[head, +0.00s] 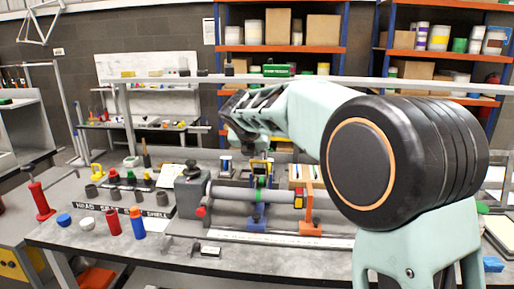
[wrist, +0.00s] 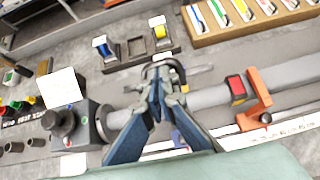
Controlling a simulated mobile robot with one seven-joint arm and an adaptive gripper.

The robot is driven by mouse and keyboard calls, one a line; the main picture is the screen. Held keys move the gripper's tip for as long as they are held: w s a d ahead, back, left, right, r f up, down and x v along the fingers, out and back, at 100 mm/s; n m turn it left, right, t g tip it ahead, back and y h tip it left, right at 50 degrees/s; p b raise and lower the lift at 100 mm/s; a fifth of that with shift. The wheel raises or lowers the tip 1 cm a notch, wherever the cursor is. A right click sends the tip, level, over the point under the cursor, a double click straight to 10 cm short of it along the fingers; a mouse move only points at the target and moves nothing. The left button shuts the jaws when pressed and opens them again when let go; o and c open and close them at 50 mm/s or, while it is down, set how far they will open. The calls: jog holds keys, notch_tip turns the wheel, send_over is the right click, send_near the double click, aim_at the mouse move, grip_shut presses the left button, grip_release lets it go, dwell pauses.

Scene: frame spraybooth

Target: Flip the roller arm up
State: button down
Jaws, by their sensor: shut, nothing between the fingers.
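A grey tube (head: 232,194) lies across a fixture on the bench and runs right from a grey block with a dark knob (head: 192,172). A blue support (head: 257,222) and an orange support (head: 310,228) stand along it. I cannot tell for sure which part is the roller arm. My gripper (wrist: 160,82) is shut and empty over the tube in the wrist view, its fingers converging left of the orange bracket (wrist: 256,100). The fingers hide part of the tube and whatever lies below them; contact cannot be told. In the head view my arm hides part of the fixture.
A red-topped clamp (wrist: 237,88) sits on the tube beside the orange bracket. A wooden tray of coloured tools (wrist: 245,22) lies behind. Red and blue bottles (head: 137,222) and several small caps stand at the bench's left. Shelves (head: 280,50) rise behind.

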jog(key=w+p, duration=0.1)
jog(key=p, duration=0.2)
jog(key=w+r+p, duration=0.1)
jog(key=p, duration=0.2)
jog(key=g+p, duration=0.1)
jog(key=p, duration=0.2)
jog(key=shift+w+r, duration=0.25)
jog(key=shift+w, duration=0.15)
jog(key=shift+s, duration=0.15)
